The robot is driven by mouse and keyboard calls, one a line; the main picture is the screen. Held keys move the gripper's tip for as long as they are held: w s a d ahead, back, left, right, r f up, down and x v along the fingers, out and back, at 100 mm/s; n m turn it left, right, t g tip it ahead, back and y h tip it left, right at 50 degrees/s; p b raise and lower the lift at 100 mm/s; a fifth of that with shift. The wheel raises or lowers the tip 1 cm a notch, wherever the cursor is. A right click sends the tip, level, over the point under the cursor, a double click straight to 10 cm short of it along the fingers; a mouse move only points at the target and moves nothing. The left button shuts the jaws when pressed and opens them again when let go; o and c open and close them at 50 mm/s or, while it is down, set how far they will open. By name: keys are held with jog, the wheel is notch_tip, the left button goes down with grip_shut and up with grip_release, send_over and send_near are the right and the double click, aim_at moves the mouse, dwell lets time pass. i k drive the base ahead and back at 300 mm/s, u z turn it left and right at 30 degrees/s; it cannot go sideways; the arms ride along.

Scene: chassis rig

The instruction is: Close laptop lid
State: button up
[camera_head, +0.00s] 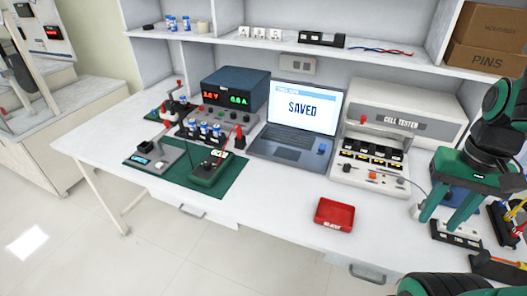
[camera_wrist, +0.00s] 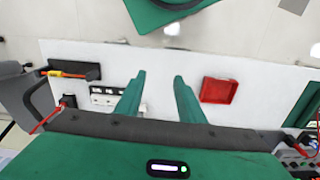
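The laptop (camera_head: 280,149) stands open on the white bench, just right of the middle of the bench in the head view. Its lid (camera_head: 305,105) is raised and the lit screen reads "SAVED". A small blue object (camera_head: 321,149) sits at the right of the keyboard deck. My gripper (camera_head: 440,221) is at the right end of the bench, well to the right of the laptop, pointing down. In the wrist view my gripper (camera_wrist: 158,76) shows two green fingers apart with nothing between them. The laptop is not visible in the wrist view.
The cell tester (camera_head: 375,160) stands right of the laptop, between it and my gripper. A red tray (camera_head: 333,214) lies in front. The power supply (camera_head: 235,90) and green mat (camera_head: 185,167) are to the left. A shelf (camera_head: 340,52) runs above.

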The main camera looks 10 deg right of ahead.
aim_at(307, 106)
jog(key=k, duration=1.15)
jog(key=u, duration=0.6)
jog(key=i, duration=1.45)
jog(key=z, duration=0.4)
